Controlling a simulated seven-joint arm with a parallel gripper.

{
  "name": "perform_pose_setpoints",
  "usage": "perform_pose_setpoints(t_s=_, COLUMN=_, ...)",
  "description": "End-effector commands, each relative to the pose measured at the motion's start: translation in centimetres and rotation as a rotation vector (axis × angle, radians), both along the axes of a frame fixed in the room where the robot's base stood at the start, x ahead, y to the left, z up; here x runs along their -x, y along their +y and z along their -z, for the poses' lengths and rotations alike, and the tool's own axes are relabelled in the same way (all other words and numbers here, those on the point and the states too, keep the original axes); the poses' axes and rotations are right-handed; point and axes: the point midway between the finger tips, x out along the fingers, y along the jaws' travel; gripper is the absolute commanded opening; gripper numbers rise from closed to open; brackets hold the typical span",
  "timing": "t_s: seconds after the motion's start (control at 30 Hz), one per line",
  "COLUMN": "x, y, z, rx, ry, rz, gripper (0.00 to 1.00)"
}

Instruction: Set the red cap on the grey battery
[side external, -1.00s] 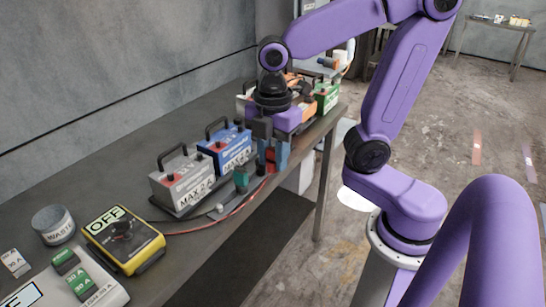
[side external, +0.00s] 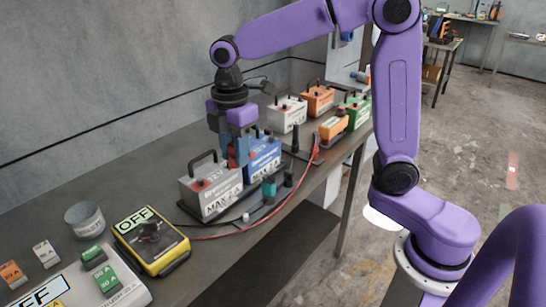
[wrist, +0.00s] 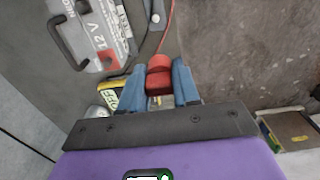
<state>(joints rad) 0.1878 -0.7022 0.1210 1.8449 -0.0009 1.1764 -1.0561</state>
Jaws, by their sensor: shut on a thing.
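The grey battery (side external: 212,197) stands on a dark tray, with a black handle and "MAX" lettering on its front. Its handle and top also show in the wrist view (wrist: 98,28) at upper left. My gripper (side external: 233,159) is above the gap between the grey battery and the blue battery (side external: 263,163), partly hiding both. In the wrist view its blue fingers (wrist: 159,83) are shut on the red cap (wrist: 159,68), beside the grey battery rather than over it. How high the cap is above the battery is hard to tell.
A yellow-black box marked OFF (side external: 151,241) and a grey can (side external: 85,220) stand to the left. A teal clip (side external: 269,187) and red wire (side external: 300,187) lie in front. White (side external: 288,113), orange and green batteries stand farther back.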

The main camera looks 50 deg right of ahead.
Motion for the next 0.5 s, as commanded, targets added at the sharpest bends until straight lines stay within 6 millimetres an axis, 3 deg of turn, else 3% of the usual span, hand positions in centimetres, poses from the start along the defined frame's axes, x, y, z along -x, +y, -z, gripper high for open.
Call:
perform_pose_setpoints(t_s=0.2, x=-6.1, y=1.6, z=1.3, rx=0.002, ry=0.002, rz=0.001, gripper=0.02)
perform_pose_setpoints(t_s=0.33, x=-8.7, y=2.0, z=2.1, rx=0.001, ry=0.001, rz=0.002, gripper=0.02)
perform_pose_setpoints(t_s=0.5, x=-10.6, y=2.2, z=2.7, rx=0.001, ry=0.0, rz=0.001, gripper=0.02)
